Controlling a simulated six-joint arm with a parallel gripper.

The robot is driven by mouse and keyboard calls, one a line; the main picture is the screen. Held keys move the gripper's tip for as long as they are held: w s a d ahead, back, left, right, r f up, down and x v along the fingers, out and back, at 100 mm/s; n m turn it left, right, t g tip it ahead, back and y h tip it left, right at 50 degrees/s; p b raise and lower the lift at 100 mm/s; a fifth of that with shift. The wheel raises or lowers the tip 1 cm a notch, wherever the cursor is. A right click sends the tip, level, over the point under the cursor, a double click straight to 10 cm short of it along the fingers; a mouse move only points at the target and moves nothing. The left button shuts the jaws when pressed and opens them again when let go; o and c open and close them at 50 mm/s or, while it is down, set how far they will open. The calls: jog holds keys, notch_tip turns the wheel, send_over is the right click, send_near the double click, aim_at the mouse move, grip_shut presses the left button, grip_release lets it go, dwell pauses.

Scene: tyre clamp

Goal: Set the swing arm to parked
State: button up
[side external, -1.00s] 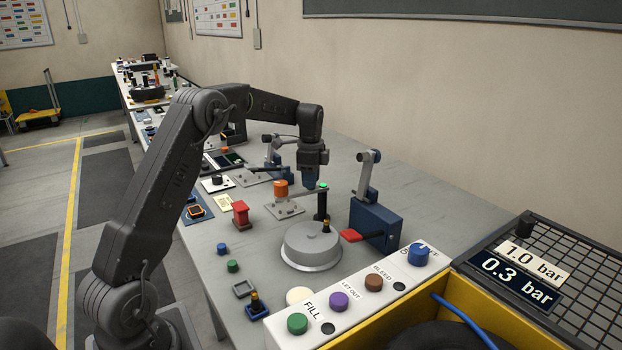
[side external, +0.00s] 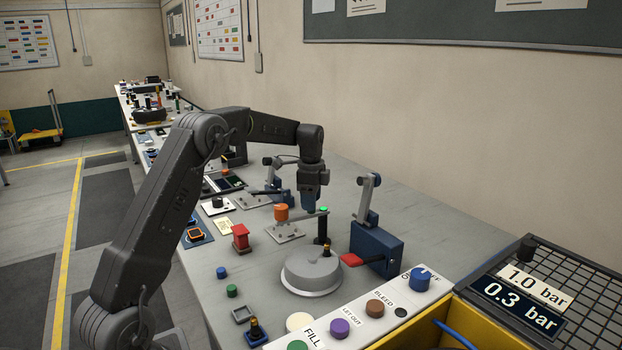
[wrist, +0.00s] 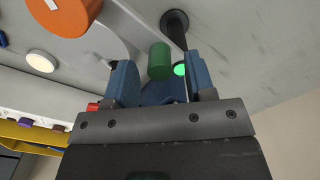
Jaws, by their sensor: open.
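The swing arm (side external: 301,216) is a grey bar running right from an orange pivot cap (side external: 281,212) on a small plate, towards a dark post with a green lit top (side external: 323,210). In the wrist view the orange cap (wrist: 66,12) is at upper left, with the grey bar (wrist: 112,38) beside it. A green cylindrical knob (wrist: 159,61) appears between my blue fingers. My gripper (side external: 309,207) is open over the bar's right end; it also shows in the wrist view (wrist: 161,77). I cannot tell whether the fingers touch the knob.
A round grey lidded pot (side external: 312,270) stands in front. A blue clamp block (side external: 376,249) with a red handle and upright lever is to the right. A red block (side external: 240,237) is to the left. A button panel (side external: 360,317) lines the front.

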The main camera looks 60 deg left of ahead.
notch_tip(320, 180, up, 13)
dwell(0.3)
dwell(0.4)
jog(key=s+d+r+n+t, duration=0.25)
jog(key=s+d, duration=0.35)
jog(key=d, duration=0.3)
jog(key=s+d+r+n+t, duration=0.1)
jog(key=s+d+r+n, duration=0.15)
jog(key=s+d, duration=0.5)
jog(key=s+d+f+n+t, duration=0.1)
jog(key=s+d+f+n, duration=0.1)
jog(key=s+d+f, duration=0.2)
jog(key=s+d+f+n+t, duration=0.1)
jog(key=s+d+f, duration=0.4)
jog(key=s, duration=0.6)
jog(key=shift+d+f+n, duration=0.15)
jog(key=shift+d+n, duration=0.55)
jog(key=shift+d, duration=0.1)
